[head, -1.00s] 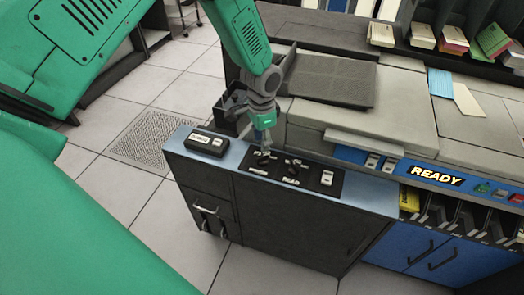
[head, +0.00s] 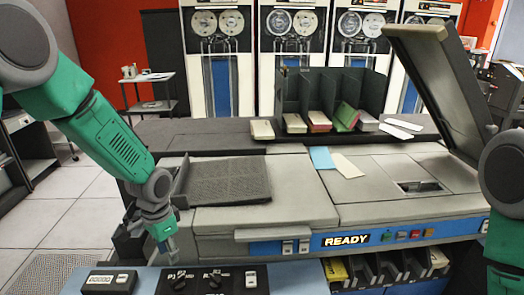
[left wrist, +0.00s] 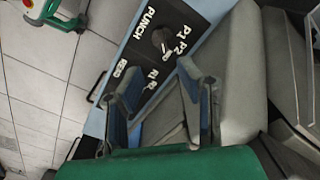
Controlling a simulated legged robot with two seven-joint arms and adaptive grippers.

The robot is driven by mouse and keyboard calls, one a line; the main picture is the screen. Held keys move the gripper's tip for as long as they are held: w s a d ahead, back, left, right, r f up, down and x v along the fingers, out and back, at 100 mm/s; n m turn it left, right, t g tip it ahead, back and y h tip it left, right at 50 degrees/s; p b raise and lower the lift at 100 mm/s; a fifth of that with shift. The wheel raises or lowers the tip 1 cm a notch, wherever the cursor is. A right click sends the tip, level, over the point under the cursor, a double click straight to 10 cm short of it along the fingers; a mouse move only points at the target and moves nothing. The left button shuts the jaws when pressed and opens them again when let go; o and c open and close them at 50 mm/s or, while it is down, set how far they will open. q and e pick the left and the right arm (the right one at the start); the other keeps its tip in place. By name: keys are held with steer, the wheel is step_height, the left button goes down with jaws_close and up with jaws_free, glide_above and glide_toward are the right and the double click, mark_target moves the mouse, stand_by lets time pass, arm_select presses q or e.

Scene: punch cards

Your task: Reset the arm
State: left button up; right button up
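My left arm (head: 112,140) comes in from the left in the head view and bends down. Its gripper (head: 172,255) hangs above the back edge of the blue console, behind the black control panel (head: 232,283) with its knobs and switch. In the left wrist view the two fingers of the left gripper (left wrist: 162,100) stand apart with nothing between them. Beyond them show a knob (left wrist: 160,40) marked P1 and P2 and the word PUNCH. Part of my right arm (head: 503,190) shows at the right edge of the head view; its gripper is out of view.
A grey card machine with a READY sign (head: 347,240) fills the middle. Its tall lid (head: 435,85) stands raised at right. A black card rack (head: 335,95) stands behind, and a small counter box (head: 108,282) sits on the console. Floor is open at left.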

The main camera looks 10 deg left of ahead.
arm_select(q)
steer(key=s+d+f+n+b, duration=0.2)
steer(key=s+d+f+b, duration=0.15)
steer(key=s+f, duration=0.7)
steer(key=s+f+n+b, duration=0.1)
steer(key=s+f, duration=0.3)
steer(key=s, duration=0.5)
steer(key=s+f+n+b, duration=0.2)
steer(key=s+f, duration=0.3)
steer(key=s, duration=0.5)
steer(key=shift+s+f+n+t+b, duration=0.2)
steer(key=shift+s+n+t+b, duration=0.05)
steer(key=shift+n+t+b, duration=0.05)
steer(key=shift+w, duration=0.15)
